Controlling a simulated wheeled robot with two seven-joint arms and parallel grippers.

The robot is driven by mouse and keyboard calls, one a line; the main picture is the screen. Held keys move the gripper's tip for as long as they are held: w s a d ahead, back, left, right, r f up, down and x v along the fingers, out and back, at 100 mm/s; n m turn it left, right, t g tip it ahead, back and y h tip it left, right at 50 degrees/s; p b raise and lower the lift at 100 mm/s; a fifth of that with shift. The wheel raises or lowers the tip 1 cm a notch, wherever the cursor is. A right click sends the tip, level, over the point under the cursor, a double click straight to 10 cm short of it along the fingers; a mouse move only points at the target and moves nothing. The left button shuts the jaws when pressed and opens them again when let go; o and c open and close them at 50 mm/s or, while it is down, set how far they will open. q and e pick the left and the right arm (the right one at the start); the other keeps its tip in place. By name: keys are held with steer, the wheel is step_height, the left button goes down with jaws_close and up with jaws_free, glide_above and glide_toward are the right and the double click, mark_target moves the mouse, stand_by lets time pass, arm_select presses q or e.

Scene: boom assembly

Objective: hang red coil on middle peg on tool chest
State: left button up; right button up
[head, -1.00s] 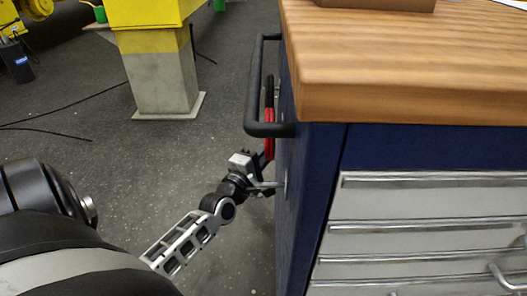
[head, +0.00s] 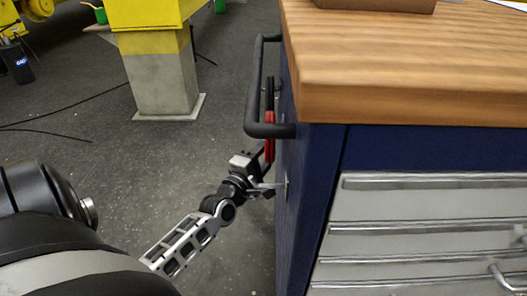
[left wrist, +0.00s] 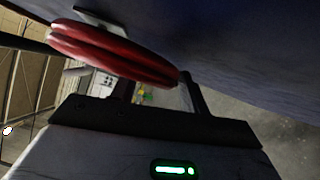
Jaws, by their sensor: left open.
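The red coil (head: 269,138) is beside the blue side wall of the tool chest (head: 308,220), behind the black side handle. In the left wrist view the red coil (left wrist: 110,55) lies across the upper left, close to the chest's dark wall. A pale flat piece shows at the coil's top edge; I cannot tell whether it is a peg, and the middle peg is not clear. My left gripper (head: 266,174) is just below the coil, near the chest wall. Its fingers (left wrist: 158,92) are apart, with the coil's near end close to them; contact is unclear. My right gripper is out of view.
A black bar handle (head: 254,90) sticks out from the chest's side above my left gripper. The wooden top (head: 420,60) overhangs the drawers (head: 430,200). A yellow post on a concrete base (head: 160,80) stands at the back left. The floor between is mostly clear.

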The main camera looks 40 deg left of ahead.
arm_select(q)
steer(key=s+d+f+p, duration=0.1)
steer(key=s+d, duration=0.1)
steer(key=s, duration=1.3)
steer(key=shift+s+d+f, duration=0.15)
steer(key=shift+s+d, duration=0.15)
steer(key=shift+s, duration=0.05)
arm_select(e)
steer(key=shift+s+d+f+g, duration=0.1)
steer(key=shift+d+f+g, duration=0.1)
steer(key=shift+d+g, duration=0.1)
arm_select(q)
steer(key=shift+p, duration=0.3)
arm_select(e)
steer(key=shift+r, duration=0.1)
